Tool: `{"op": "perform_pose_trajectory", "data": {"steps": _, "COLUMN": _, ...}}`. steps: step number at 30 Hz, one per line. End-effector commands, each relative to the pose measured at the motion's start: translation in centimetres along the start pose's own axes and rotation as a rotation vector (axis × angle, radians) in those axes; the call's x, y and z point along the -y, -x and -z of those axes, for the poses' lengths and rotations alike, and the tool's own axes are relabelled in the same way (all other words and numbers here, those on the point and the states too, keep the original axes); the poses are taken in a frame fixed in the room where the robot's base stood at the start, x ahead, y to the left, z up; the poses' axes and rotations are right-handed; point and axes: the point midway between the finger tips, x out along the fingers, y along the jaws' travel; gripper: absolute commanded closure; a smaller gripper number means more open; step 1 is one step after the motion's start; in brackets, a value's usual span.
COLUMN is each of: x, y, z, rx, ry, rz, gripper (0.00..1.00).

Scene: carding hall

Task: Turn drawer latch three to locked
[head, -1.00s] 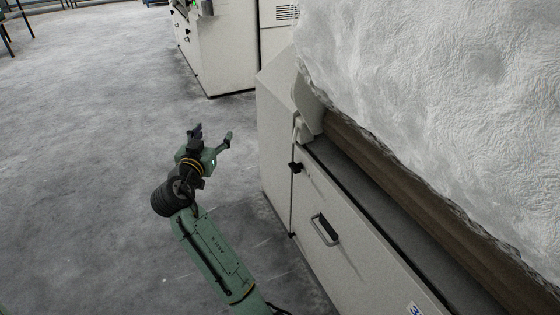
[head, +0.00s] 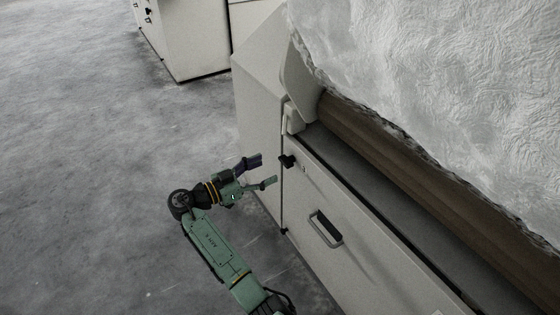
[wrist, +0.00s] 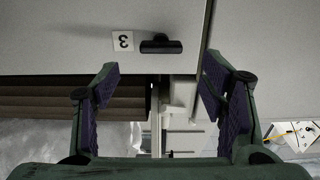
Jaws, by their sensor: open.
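The latch is a small black knob (head: 287,161) at the upper left corner of the pale machine's front panel. In the wrist view the black latch (wrist: 161,45) lies lengthwise across the picture beside a white label with an upside-down 3 (wrist: 123,41). I cannot tell from its pose which setting it is in. My gripper (head: 264,171) is open and empty, just left of the latch in the head view, fingers pointing toward it. In the wrist view the purple-padded fingers (wrist: 160,88) are spread wide, with the latch beyond them, roughly centred between. No contact shows.
A drawer handle (head: 326,229) sticks out of the panel, lower right of the latch. A brown roller (head: 370,130) and a large white fibre mass (head: 430,90) are above. Another pale machine (head: 185,40) stands behind. The grey floor (head: 90,170) at left is clear.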

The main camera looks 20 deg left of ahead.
Motion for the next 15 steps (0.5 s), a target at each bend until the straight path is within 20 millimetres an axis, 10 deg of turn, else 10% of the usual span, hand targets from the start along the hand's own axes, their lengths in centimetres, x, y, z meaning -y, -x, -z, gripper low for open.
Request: {"op": "perform_pose_trajectory", "data": {"steps": 15, "x": 0.1, "y": -6.5, "z": 0.0, "rx": 0.001, "ry": 0.0, "rz": 0.002, "gripper": 0.35}}
